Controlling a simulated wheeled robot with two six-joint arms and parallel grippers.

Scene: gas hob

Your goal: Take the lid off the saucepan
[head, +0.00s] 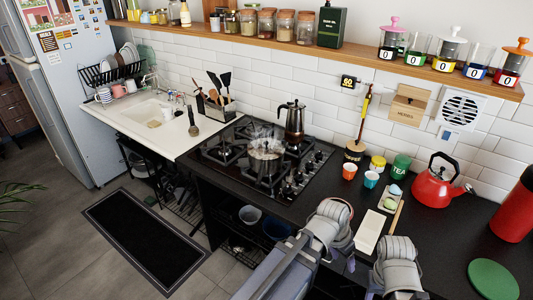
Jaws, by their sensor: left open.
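A small silver saucepan (265,158) stands on the front part of the black gas hob (232,166), with steam rising round its top. Its lid (266,146) seems to be on the pan, but steam blurs it. My left gripper (349,259) is at the lower middle, over the counter front, well to the right of and nearer than the saucepan. It is open and touches nothing that I can see; my own arm hides part of it. My right arm comes in at the bottom right, and its gripper does not show.
A moka pot (292,121) stands behind the saucepan at the back of the hob. To the right are two cups (349,171), a red kettle (436,183) and a cream board (370,230). A utensil holder (216,106) is left of the hob. A shelf (340,55) runs above.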

